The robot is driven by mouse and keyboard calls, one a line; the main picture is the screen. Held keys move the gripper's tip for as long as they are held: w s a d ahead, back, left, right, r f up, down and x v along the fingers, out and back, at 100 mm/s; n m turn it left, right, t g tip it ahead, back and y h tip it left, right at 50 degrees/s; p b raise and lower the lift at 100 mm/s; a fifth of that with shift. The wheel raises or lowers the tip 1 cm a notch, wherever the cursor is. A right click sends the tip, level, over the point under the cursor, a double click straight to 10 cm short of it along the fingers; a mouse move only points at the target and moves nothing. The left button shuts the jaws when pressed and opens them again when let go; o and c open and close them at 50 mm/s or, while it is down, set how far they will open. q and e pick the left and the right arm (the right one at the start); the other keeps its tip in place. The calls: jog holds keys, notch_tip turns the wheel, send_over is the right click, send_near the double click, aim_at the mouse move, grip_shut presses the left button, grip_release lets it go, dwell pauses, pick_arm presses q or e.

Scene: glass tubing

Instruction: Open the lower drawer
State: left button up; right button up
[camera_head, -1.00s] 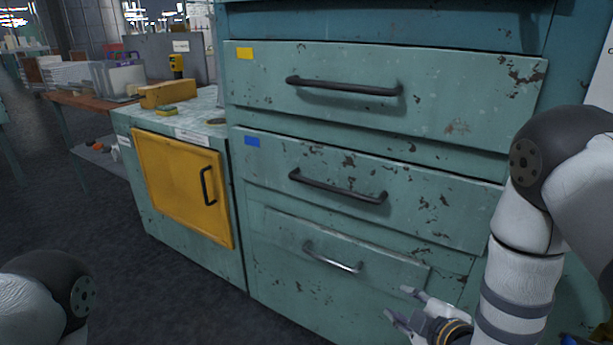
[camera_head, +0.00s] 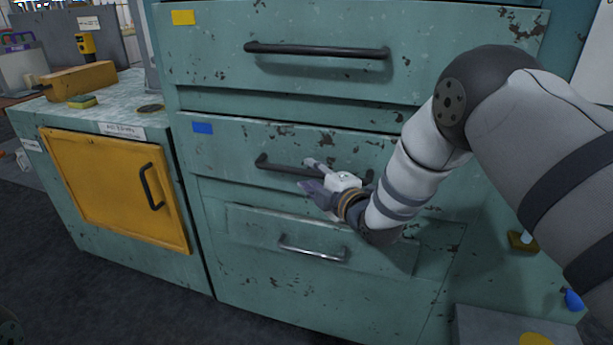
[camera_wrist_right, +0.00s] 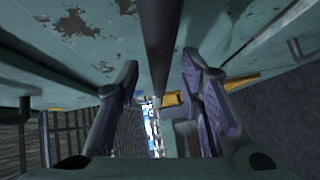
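The teal cabinet has a top drawer (camera_head: 350,75) with a yellow label, a drawer (camera_head: 230,150) with a blue label below it, and a lowest panel (camera_head: 385,262) with a silver handle (camera_head: 312,252). All look closed. My right gripper (camera_head: 308,175) is at the black handle (camera_head: 272,166) of the blue-labelled drawer, above the silver handle. In the right wrist view, the black handle (camera_wrist_right: 160,35) runs between the open fingers of the gripper (camera_wrist_right: 159,72), with a gap on each side. My left gripper is out of view.
A low cabinet with a yellow door (camera_head: 110,190) stands to the left, with a yellow box (camera_head: 78,82) and a sponge (camera_head: 83,102) on top. A grey box (camera_head: 500,325) is at the lower right. Dark floor (camera_head: 90,290) is clear in front of the yellow door.

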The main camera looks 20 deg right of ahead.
jog(key=shift+x, duration=1)
grip_shut()
